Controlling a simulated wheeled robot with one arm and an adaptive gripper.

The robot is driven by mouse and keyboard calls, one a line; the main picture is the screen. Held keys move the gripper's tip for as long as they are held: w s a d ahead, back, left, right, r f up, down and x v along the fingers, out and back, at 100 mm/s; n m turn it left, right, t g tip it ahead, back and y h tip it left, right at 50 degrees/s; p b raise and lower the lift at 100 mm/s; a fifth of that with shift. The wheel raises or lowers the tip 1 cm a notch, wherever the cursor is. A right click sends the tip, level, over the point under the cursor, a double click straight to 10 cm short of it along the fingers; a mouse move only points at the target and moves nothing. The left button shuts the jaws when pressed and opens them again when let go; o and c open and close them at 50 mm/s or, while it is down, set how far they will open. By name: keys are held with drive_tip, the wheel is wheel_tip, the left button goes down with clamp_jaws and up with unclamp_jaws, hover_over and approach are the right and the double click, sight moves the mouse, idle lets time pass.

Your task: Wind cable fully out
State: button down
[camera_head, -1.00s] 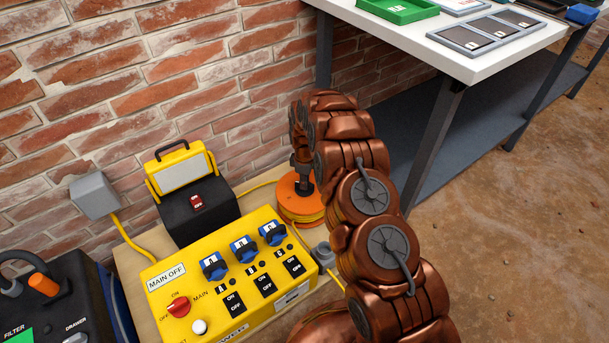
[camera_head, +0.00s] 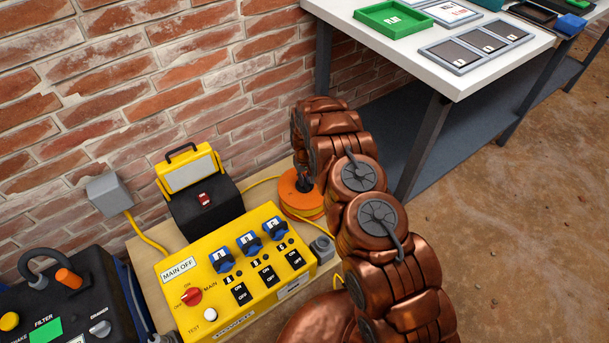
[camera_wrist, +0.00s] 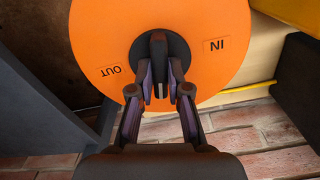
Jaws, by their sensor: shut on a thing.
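An orange cable reel (camera_head: 292,187) stands on the wooden board at the wall, at the far end of my arm. In the wrist view its orange disc (camera_wrist: 205,60) fills the upper middle, with an "OUT" label at left and an "IN" label at right. My gripper (camera_wrist: 158,75) is shut on the dark handle at the disc's centre. Yellow cable (camera_head: 262,183) leaves the reel to the left, and a strand also shows in the wrist view (camera_wrist: 253,90). How much cable is wound on it I cannot tell.
A yellow switch box (camera_head: 238,255) marked MAIN OFF and a yellow-framed lamp (camera_head: 190,172) stand left of the reel. A grey box (camera_head: 109,194) is on the wall. A white table (camera_head: 430,45) with trays is at the right. Brick wall lies behind.

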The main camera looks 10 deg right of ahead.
drive_tip(key=m+p, duration=0.2)
drive_tip(key=m, duration=0.1)
drive_tip(key=shift+a+r+m, duration=0.1)
drive_tip(key=shift+r+m, duration=0.05)
drive_tip(key=shift+m, duration=0.25)
drive_tip(key=m+p, duration=0.2)
drive_tip(key=m, duration=0.2)
drive_tip(key=shift+m+p, duration=0.3)
drive_tip(key=m+p, duration=0.1)
drive_tip(key=m, duration=0.3)
drive_tip(key=shift+w+p, duration=0.1)
drive_tip(key=shift+p, duration=0.25)
drive_tip(key=shift+m+p, duration=0.3)
drive_tip(key=shift+m, duration=1.1)
drive_tip(key=c, duration=1.1)
unclamp_jaws()
